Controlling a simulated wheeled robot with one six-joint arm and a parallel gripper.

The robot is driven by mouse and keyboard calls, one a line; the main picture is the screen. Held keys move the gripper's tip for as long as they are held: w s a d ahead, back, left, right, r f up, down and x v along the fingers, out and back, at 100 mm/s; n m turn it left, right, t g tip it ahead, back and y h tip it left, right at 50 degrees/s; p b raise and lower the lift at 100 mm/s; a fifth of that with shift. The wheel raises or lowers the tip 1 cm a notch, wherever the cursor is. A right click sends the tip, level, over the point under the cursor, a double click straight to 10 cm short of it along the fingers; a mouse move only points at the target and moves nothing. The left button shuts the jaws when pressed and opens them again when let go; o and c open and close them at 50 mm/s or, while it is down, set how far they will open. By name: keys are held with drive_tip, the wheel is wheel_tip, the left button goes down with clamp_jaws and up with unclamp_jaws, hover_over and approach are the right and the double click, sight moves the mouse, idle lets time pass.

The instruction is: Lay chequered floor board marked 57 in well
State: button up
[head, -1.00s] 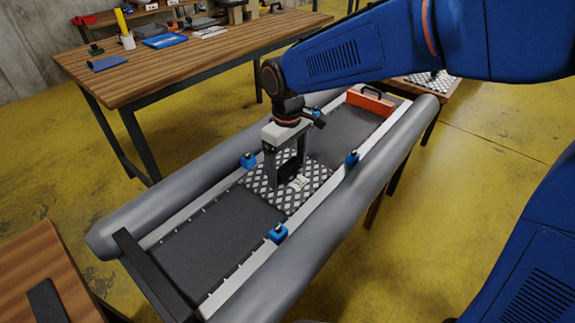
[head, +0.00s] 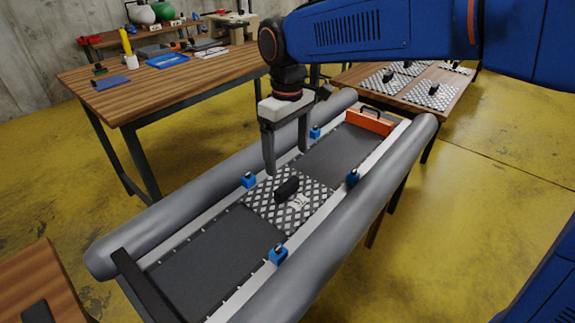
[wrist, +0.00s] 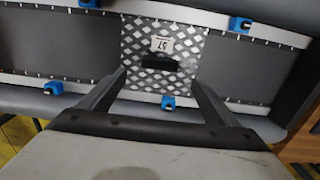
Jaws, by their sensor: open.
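The chequered floor board (head: 268,205) lies flat in the middle of the boat's floor, between the two grey tubes, with dark floor on both sides. It has a black handle (head: 288,187) standing up from it and a white label. In the wrist view the board (wrist: 135,45) shows its label (wrist: 162,44), which reads 57 upside down, and its black handle (wrist: 158,65). My gripper (head: 287,160) is open and empty above the board, clear of the handle. In the wrist view the fingers (wrist: 157,78) are spread wide, with the handle beyond them.
Blue clamps (head: 278,254) sit along the white side rails. An orange piece (head: 370,122) with a handle stands at the boat's far end. Several chequered boards (head: 430,95) lie on a wooden table at the back right. A workbench (head: 160,88) with tools stands behind.

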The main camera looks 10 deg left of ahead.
drive_tip(key=shift+r, duration=0.55)
drive_tip(key=shift+d, duration=0.1)
drive_tip(key=s+d+m+t, duration=0.1)
drive_tip(key=s+d+m, duration=0.15)
drive_tip(key=d, duration=0.95)
drive_tip(key=s+d+m+t, duration=0.1)
drive_tip(key=d+m, duration=0.2)
drive_tip(key=d, duration=0.8)
drive_tip(key=s+d+f+m+t, duration=0.1)
drive_tip(key=s+d+f+m, duration=0.2)
drive_tip(key=s+d, duration=0.3)
drive_tip(key=s+d+f+m+t, duration=0.1)
drive_tip(key=s+d+f+m, duration=0.2)
drive_tip(key=s+d, duration=0.4)
drive_tip(key=d, duration=0.2)
drive_tip(key=shift+d+f+t, duration=0.3)
drive_tip(key=shift+f+t, duration=0.05)
drive_tip(key=shift+t, duration=0.05)
